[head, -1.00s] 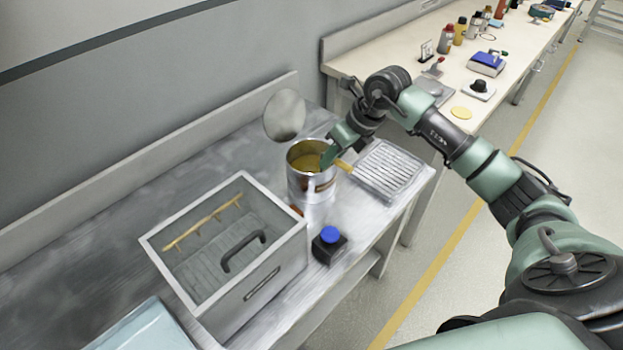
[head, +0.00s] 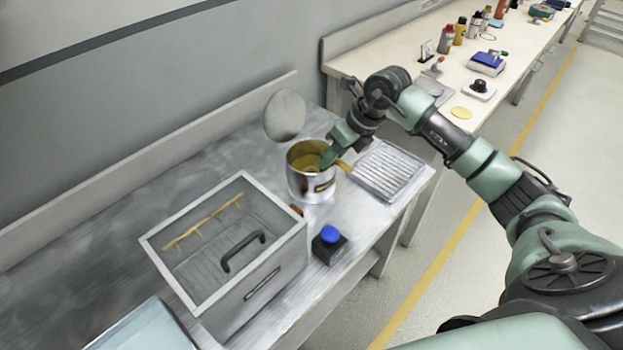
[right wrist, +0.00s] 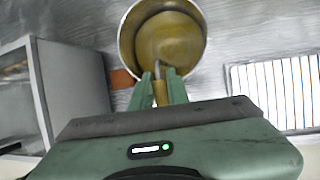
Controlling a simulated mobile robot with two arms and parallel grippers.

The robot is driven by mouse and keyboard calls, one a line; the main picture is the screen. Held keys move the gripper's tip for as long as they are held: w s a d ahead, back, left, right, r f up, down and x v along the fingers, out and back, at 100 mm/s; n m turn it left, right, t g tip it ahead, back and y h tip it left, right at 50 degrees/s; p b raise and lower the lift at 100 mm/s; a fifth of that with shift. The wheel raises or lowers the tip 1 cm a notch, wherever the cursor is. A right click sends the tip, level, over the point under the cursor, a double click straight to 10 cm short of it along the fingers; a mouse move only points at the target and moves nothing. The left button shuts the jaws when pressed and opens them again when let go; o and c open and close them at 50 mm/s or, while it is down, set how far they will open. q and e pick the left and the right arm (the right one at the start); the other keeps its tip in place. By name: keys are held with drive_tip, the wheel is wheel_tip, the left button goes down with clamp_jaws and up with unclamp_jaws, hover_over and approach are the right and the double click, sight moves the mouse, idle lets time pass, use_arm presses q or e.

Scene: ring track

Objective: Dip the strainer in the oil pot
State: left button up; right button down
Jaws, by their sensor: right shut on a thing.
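The oil pot (head: 311,190) is a shiny metal pot with golden-brown oil inside, standing on the metal bench. It also shows from above in the right wrist view (right wrist: 127,40). My right gripper (head: 328,158) is at the pot's near right rim, fingers pointing down towards the opening. In the right wrist view my right gripper (right wrist: 160,84) is shut on the strainer's wooden handle (right wrist: 160,93). A thin metal stem runs from the handle over the rim into the pot. The strainer's bowl is hard to tell apart from the oil. My left gripper is not in view.
A grey open-topped box (head: 270,284) with a black handle stands left of the pot. A wire rack (head: 388,171) lies to its right. A black block with a blue button (head: 330,235) is in front. A grey disc (head: 284,115) is behind.

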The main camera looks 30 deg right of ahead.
drive_tip(key=shift+f, duration=0.1)
drive_tip(key=shift+w+r+p, duration=0.1)
drive_tip(key=shift+r+p, duration=1.65)
drive_tip(key=shift+r, duration=0.9)
wheel_tip(320, 180, up, 8)
drive_tip(key=p, duration=0.5)
drive_tip(key=shift+f, duration=0.15)
wheel_tip(320, 180, up, 4)
drive_tip(key=p, duration=0.2)
drive_tip(key=shift+p, duration=0.3)
